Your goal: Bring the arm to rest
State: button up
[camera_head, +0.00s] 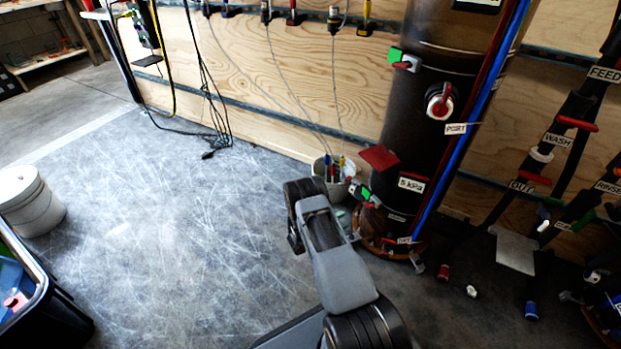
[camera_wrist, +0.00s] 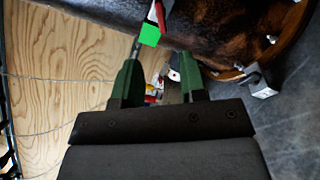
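My arm (camera_head: 335,255) reaches up from the bottom of the head view, its far end bent in front of the dark cylinder's base. I cannot make out my gripper's fingers in the head view. In the wrist view my gripper (camera_wrist: 161,62) has two dark green fingers standing apart. I see nothing held between them. Beyond the fingertips are a bright green tag (camera_wrist: 150,35) and some small red, white and yellow items, apparently at a distance.
A large dark cylinder (camera_head: 425,110) labelled "5 kPa" stands behind my arm. A pail of tools (camera_head: 339,188) is close beside it. Labelled pipes (camera_head: 565,140) stand at right. A white bucket (camera_head: 30,205) and a dark bin (camera_head: 50,310) are at left. The concrete floor (camera_head: 170,230) between is clear.

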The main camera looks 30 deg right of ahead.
jog(key=shift+r, duration=0.1)
jog(key=s+a+r+m+g+y+p, duration=0.1)
jog(key=a+r+m+g+y+p, duration=0.2)
jog(key=r+p, duration=1)
jog(key=s+a+r+m+g+y+p, duration=0.2)
jog(key=a+r+m+y+p, duration=0.1)
jog(key=r, duration=2)
jog(key=s+a+r+t+y+p, duration=0.2)
jog(key=s+a+r+y+p, duration=0.2)
jog(key=r, duration=0.8)
jog(key=s+a+r+t+y+p, duration=0.3)
jog(key=s+a+r+y+p, duration=0.1)
jog(key=a+r+p, duration=0.4)
jog(key=s+a+r+t+y+p, duration=0.3)
jog(key=a+r+p, duration=0.4)
jog(key=r, duration=0.9)
jog(key=s+y+p, duration=0.1)
jog(key=s+p, duration=0.1)
jog(key=p, duration=0.1)
jog(key=shift+r+m, duration=0.25)
jog(key=shift+m, duration=0.15)
